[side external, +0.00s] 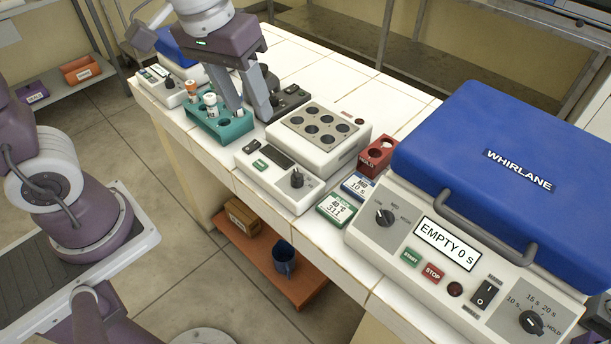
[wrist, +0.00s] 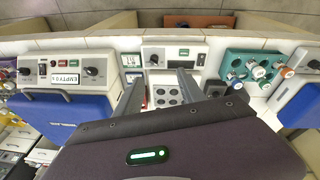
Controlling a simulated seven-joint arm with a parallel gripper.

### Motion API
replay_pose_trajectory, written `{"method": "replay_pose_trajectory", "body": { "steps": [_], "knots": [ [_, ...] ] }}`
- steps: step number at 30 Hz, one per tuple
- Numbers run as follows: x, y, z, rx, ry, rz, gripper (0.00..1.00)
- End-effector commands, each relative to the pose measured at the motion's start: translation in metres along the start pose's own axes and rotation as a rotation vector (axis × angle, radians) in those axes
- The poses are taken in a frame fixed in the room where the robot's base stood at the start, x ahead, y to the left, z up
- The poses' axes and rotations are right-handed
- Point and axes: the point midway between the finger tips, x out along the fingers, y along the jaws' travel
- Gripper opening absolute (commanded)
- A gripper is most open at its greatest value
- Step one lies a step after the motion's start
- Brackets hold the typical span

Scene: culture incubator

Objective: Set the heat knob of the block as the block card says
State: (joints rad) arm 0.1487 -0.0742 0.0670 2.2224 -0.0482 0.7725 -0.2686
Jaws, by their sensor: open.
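The heat block (side external: 318,135) is white with a grey plate of round wells. Its front panel has a dark display, a green button and a dark heat knob (side external: 297,178); the knob also shows in the wrist view (wrist: 154,58). Beside the panel lies a green-edged card (side external: 337,208) that seems to read 40 °C and 311. A blue-edged card (side external: 358,186) behind it reads 10 s. I cannot tell for sure which is the block card. My gripper (side external: 249,110) is open and empty, between the teal rack and the block, away from the knob.
The teal rack (side external: 222,130) with capped tubes stands left of the block. A red holder (side external: 377,155) stands right of it. The large blue-lidded Whirlane machine (side external: 490,150) fills the bench's right side, its display reading EMPTY 0 s. A small black device is partly hidden behind my gripper.

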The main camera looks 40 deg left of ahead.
Motion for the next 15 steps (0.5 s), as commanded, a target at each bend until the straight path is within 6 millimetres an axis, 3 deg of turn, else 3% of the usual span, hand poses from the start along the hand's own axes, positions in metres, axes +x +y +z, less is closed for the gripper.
{"method": "replay_pose_trajectory", "body": {
  "steps": [1, 3, 6, 15],
  "knots": [
    [0.029, 0.010, -0.012, -0.034, -0.060, -0.021, 0.46],
    [0.065, 0.020, -0.025, -0.088, -0.114, -0.051, 0.46],
    [0.108, 0.029, -0.034, -0.140, -0.163, -0.091, 0.46],
    [0.164, 0.030, -0.030, -0.177, -0.195, -0.123, 0.46]
  ]
}}
